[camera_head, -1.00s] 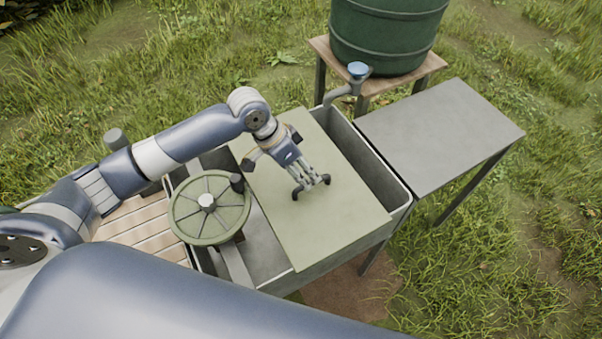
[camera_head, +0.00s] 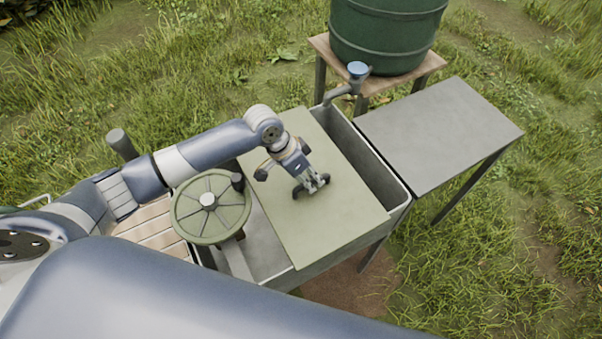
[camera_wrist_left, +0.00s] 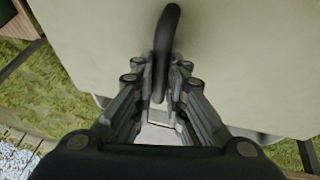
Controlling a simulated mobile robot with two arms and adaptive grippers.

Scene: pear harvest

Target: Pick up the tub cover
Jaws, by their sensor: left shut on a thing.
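The tub cover (camera_head: 338,222) is a flat grey-green board lying across the grey tub (camera_head: 385,178). It also fills most of the left wrist view (camera_wrist_left: 245,60). A dark curved handle (camera_wrist_left: 167,35) stands on the cover. My left gripper (camera_head: 311,188) is over the middle of the cover, with its fingers closed around the handle. The cover appears to rest flat on the tub rim. My right gripper is not in view.
A round green spoked wheel (camera_head: 209,207) stands at the tub's left end. A grey side table (camera_head: 438,130) adjoins the tub's right. A green barrel (camera_head: 388,35) on a wooden stand and a blue-topped tap (camera_head: 358,70) are behind. Grass surrounds everything.

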